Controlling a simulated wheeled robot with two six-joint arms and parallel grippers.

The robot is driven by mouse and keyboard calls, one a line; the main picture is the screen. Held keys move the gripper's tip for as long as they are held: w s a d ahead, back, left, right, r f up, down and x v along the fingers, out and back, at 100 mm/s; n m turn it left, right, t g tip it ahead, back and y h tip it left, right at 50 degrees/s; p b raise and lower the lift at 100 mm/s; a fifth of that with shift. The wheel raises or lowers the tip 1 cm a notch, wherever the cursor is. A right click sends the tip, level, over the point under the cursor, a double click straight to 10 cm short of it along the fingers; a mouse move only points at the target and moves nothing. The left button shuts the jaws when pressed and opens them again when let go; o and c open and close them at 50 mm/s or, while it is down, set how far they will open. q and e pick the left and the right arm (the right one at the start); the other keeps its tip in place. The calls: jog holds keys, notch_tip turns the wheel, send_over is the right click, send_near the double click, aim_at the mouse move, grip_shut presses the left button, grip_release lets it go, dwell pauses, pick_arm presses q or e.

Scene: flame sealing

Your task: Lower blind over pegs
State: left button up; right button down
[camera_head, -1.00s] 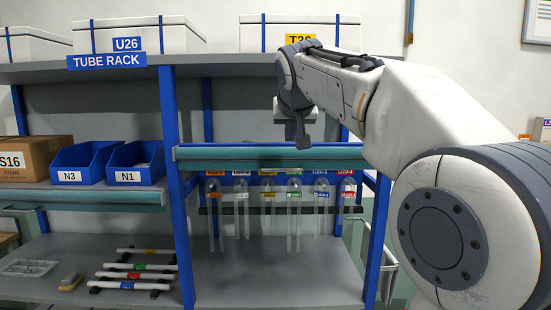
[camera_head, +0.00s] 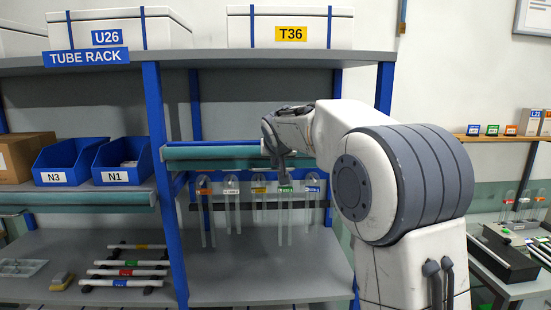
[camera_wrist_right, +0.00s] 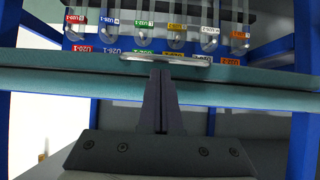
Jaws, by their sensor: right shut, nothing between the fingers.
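The blind (camera_head: 215,153) shows as a teal roll across the front of the right bay, above the row of hanging tubes. In the right wrist view its teal bar (camera_wrist_right: 60,79) crosses the picture, with a pale metal strip (camera_wrist_right: 165,59) along its edge. Several clear tubes (camera_head: 228,215) with coloured labels hang from the pegs below the blind, uncovered; the pegs themselves are hard to make out. My right gripper (camera_head: 281,168) is shut and empty in front of the blind. In the wrist view its closed fingertips (camera_wrist_right: 162,72) are close to the strip; contact cannot be told.
Blue bins (camera_head: 122,160) and a cardboard box (camera_head: 24,155) stand on the left shelf. Several capped bars (camera_head: 126,272) lie on the lower shelf. White boxes (camera_head: 290,30) sit on top. The shelf below the tubes (camera_head: 265,268) is clear.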

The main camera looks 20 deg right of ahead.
jog(key=shift+f, duration=0.25)
notch_tip(320, 180, down, 55)
jog(key=b, duration=5.3)
